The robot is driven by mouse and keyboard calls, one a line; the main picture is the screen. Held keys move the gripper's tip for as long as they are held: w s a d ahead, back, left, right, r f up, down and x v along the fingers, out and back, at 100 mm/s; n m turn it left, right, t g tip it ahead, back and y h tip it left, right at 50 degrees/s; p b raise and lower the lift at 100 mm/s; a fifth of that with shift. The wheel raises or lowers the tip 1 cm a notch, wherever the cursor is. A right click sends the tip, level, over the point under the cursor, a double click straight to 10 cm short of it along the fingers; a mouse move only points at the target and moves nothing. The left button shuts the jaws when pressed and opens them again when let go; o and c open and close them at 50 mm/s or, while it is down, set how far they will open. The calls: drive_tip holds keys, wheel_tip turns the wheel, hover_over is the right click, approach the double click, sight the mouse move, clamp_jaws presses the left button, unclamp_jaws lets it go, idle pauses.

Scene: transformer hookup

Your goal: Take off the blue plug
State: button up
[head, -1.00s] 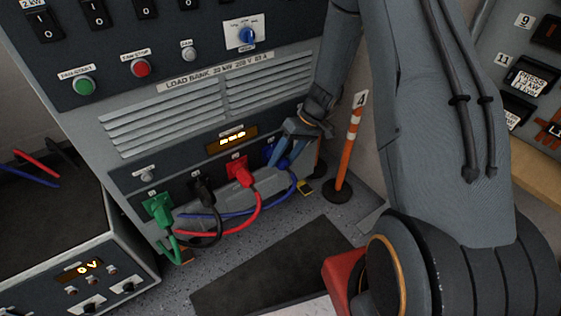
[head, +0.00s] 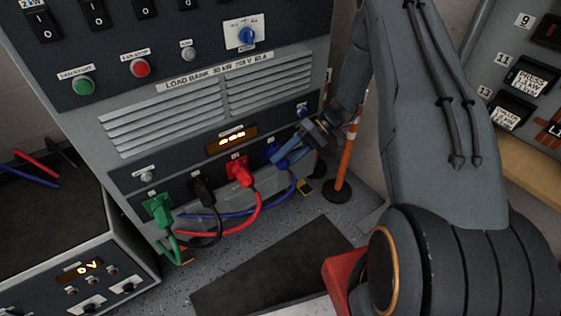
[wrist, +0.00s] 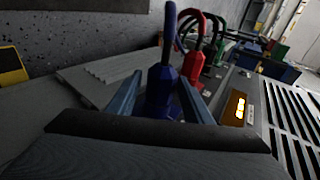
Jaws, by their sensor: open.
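The blue plug (wrist: 163,95) sits at the right end of the row of plugs low on the load bank, with its blue cable rising from it in the wrist view. My gripper (wrist: 160,97) is open, with one blue finger on each side of the plug. I cannot tell whether either finger touches it. In the head view my gripper (head: 279,158) reaches in from the right, at the blue plug (head: 269,153), and partly hides it.
The red plug (head: 240,172) is just left of the blue one, then the black plug (head: 203,191) and the green plug (head: 159,208). Their cables loop below. An orange-white post (head: 345,160) stands right of the load bank. A lit display (head: 231,138) is above.

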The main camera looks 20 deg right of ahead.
drive_tip(key=c, duration=0.8)
drive_tip(key=shift+r, duration=0.15)
drive_tip(key=shift+a+r+t+h+p, duration=0.2)
drive_tip(key=shift+h+p, duration=0.6)
drive_tip(key=shift+p, duration=0.65)
drive_tip(key=shift+a+f+t+h+p, duration=0.1)
drive_tip(key=shift+t+h+p, duration=0.2)
drive_tip(key=shift+h+p, duration=0.8)
drive_tip(key=shift+s+r+n+t+h+p, duration=0.1)
drive_tip(key=shift+n+t+h+p, duration=0.3)
drive_tip(key=shift+h+p, duration=1.3)
drive_tip(key=shift+y+p, duration=0.45)
drive_tip(key=shift+y, duration=0.05)
drive_tip(key=o, duration=1.1)
drive_tip(key=shift+c, duration=0.2)
drive_tip(key=shift+c, duration=0.4)
